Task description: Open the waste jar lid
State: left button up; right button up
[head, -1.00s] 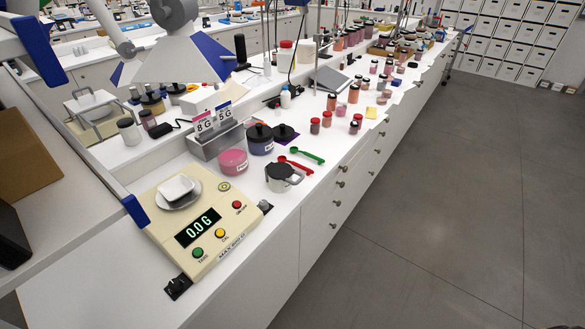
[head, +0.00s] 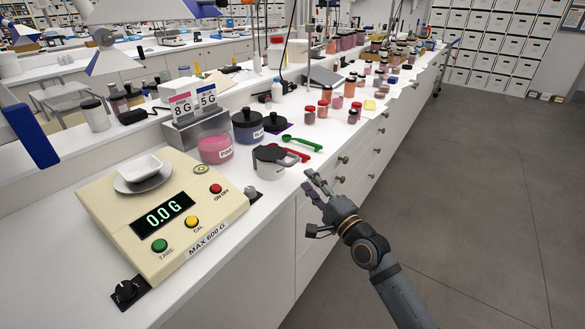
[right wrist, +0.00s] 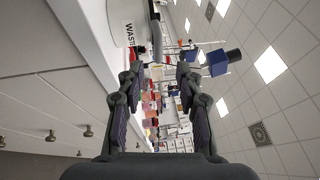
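The waste jar (head: 268,170) is a small white jar near the bench's front edge, just right of the scale. Its dark grey lid (head: 274,153) is on and looks closed. In the right wrist view, part of the white jar with the label "WASTE" (right wrist: 129,30) shows at the top, beyond the fingers. My right gripper (head: 309,190) is to the right of the jar, by the bench edge, apart from it. The right wrist view shows its two fingers (right wrist: 160,72) spread with nothing between them. My left gripper is not in view.
A scale (head: 165,215) reading 0.0 G stands left of the jar. A pink jar (head: 215,145) and a dark blue jar (head: 248,125) are behind it. Red (head: 297,152) and green (head: 302,142) spoons lie close behind. The floor to the right is clear.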

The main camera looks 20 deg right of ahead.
aim_at(292, 163)
jog(key=b+x, duration=0.1)
jog(key=x, duration=0.8)
jog(key=shift+w+a+f, duration=0.1)
jog(key=shift+w+f, duration=0.05)
jog(key=shift+w, duration=0.15)
jog(key=shift+c, duration=0.2)
grip_shut()
